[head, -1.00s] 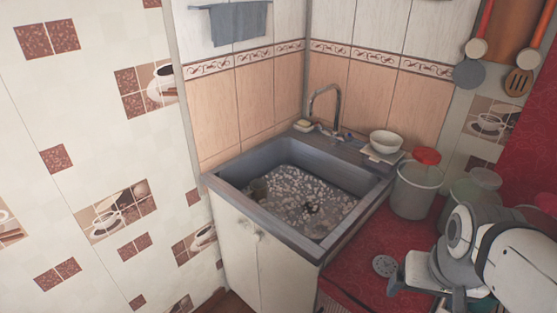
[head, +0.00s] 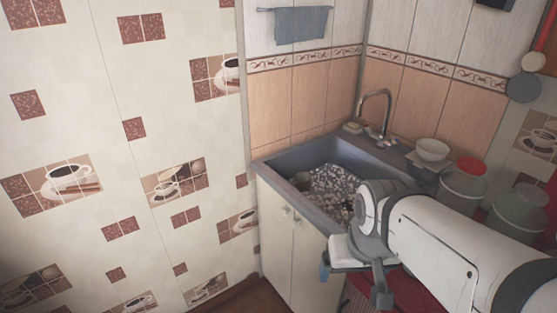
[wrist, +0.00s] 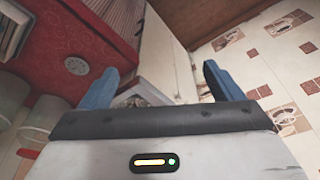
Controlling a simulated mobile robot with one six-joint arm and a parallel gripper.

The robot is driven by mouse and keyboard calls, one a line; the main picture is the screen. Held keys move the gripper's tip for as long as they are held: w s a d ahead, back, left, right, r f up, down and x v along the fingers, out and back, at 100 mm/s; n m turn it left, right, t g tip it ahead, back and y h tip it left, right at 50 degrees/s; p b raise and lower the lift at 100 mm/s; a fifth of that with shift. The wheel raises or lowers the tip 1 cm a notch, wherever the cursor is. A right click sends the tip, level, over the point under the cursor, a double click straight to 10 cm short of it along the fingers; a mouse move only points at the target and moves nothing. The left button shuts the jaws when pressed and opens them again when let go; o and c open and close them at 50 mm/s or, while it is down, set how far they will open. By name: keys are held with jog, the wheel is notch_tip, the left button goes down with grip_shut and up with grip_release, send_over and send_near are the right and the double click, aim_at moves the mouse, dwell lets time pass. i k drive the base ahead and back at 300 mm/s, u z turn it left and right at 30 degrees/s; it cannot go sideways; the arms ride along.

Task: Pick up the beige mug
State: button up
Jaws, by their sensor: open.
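My arm hides the right part of the sink. The cup does not show in the wrist view.
A chrome faucet (head: 387,112) rises behind the sink, with a white bowl (head: 432,150) to its right. A red-lidded container (head: 463,184) stands on the right. The red counter (wrist: 95,35) holds a round grey disc (wrist: 76,66). A tiled wall (head: 80,130) closes off the left.

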aim_at(302, 180)
jog(key=u, duration=0.05)
jog(key=k, duration=1.15)
jog(key=u, duration=0.85)
jog(key=i, duration=1.85)
jog(key=z, duration=0.55)
jog(key=i, duration=0.55)
jog(key=z, duration=0.35)
jog(key=k, duration=0.65)
jog(key=z, duration=0.25)
jog(key=i, duration=0.65)
jog(key=u, duration=0.05)
